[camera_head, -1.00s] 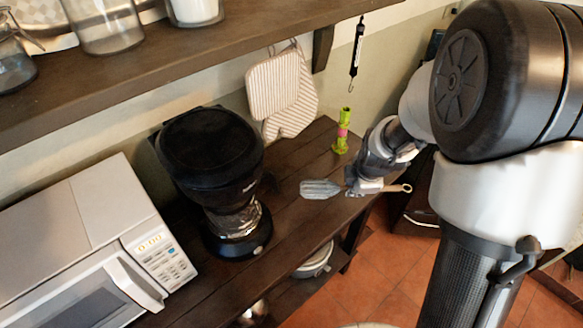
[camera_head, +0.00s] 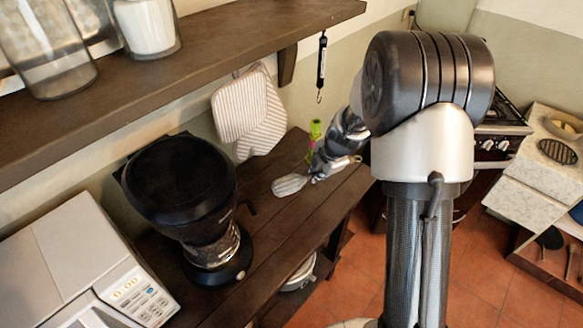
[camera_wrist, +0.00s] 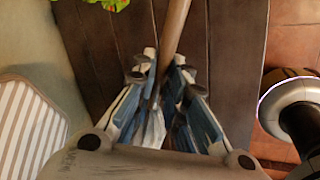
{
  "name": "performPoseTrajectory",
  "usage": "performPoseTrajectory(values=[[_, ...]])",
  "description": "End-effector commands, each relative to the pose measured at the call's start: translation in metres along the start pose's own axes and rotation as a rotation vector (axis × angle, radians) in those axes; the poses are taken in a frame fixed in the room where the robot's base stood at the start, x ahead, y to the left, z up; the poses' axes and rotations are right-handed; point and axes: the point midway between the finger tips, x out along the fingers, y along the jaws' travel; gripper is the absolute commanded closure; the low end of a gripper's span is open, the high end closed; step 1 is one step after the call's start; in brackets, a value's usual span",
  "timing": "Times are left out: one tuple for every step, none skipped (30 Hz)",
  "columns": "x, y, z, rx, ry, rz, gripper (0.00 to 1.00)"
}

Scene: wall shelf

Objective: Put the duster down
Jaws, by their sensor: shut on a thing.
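The duster (camera_head: 290,185) has a pale grey flat head that points left, low over the dark wooden counter. My gripper (camera_head: 317,176) is shut on its handle near the head. In the wrist view my gripper (camera_wrist: 164,82) has its fingers on both sides of the wooden handle (camera_wrist: 175,30), which runs up out of the picture. The counter (camera_head: 262,220) is close beneath; I cannot tell whether the duster touches it.
A green and pink slender object (camera_head: 315,132) stands just behind my gripper, partly covered. Striped oven mitts (camera_head: 248,110) hang on the wall. A black coffee machine (camera_head: 185,190) and a microwave (camera_head: 90,265) stand to the left. Bare counter lies between coffee machine and duster.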

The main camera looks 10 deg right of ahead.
Motion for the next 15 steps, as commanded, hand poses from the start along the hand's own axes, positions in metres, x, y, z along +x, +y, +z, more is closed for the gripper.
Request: performPoseTrajectory(values=[[0.003,0.013,-0.007,-0.006,0.002,-0.001,1.00],[0.006,0.020,-0.010,-0.007,0.001,0.001,1.00],[0.010,0.029,-0.014,-0.006,0.002,0.000,1.00],[0.013,0.036,-0.017,-0.006,0.002,0.001,1.00],[0.016,0.042,-0.020,-0.005,0.002,0.000,1.00],[0.020,0.051,-0.024,-0.005,0.001,0.001,1.00],[0.023,0.056,-0.027,-0.005,0.001,0.001,1.00],[0.025,0.062,-0.029,-0.004,0.000,0.001,1.00],[0.029,0.069,-0.033,-0.004,0.001,0.001,1.00],[0.032,0.074,-0.035,-0.004,0.001,0.001,1.00],[0.033,0.079,-0.037,-0.004,0.000,0.001,1.00],[0.036,0.084,-0.039,-0.002,0.000,0.000,1.00],[0.043,0.077,-0.038,0.001,0.001,-0.005,1.00],[0.046,0.075,-0.038,0.002,0.000,-0.004,1.00],[0.050,0.074,-0.037,0.003,0.000,-0.002,1.00]])
